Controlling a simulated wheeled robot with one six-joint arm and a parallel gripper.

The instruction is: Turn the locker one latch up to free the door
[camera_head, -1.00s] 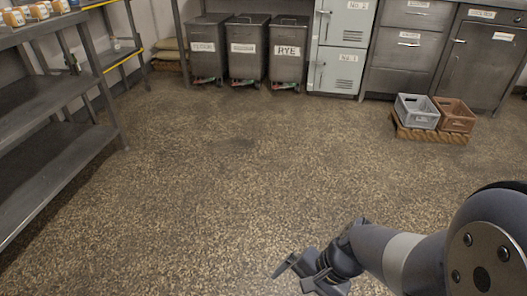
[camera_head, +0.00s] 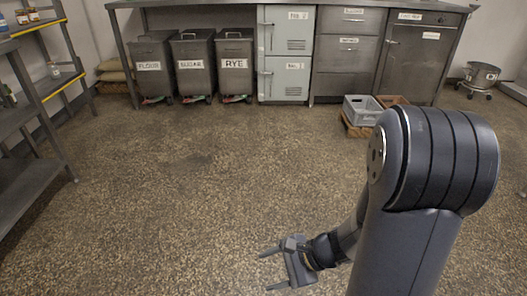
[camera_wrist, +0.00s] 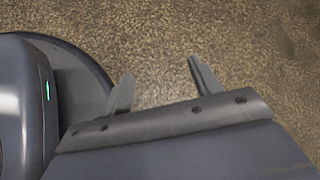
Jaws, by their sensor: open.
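The pale green lower locker door (camera_head: 283,90) is under the steel counter at the back. Its label seems to read No. 1. The door looks closed. A small latch (camera_head: 263,73) shows faintly at its left edge; its angle is too small to tell. The upper locker door (camera_head: 285,30), apparently labelled No. 2, is directly above. My gripper (camera_head: 267,271) is open and empty, low in front over the floor and far from the lockers. The wrist view shows both fingers (camera_wrist: 160,72) apart with only floor beyond them.
Grey bins for flour (camera_head: 150,70), sugar (camera_head: 194,70) and rye (camera_head: 235,70) stand left of the lockers. Steel drawers (camera_head: 350,60) are to the right. A grey crate (camera_head: 360,110) beside a brown crate lies front right of the lockers. Shelving (camera_head: 40,140) is left. The middle floor is clear.

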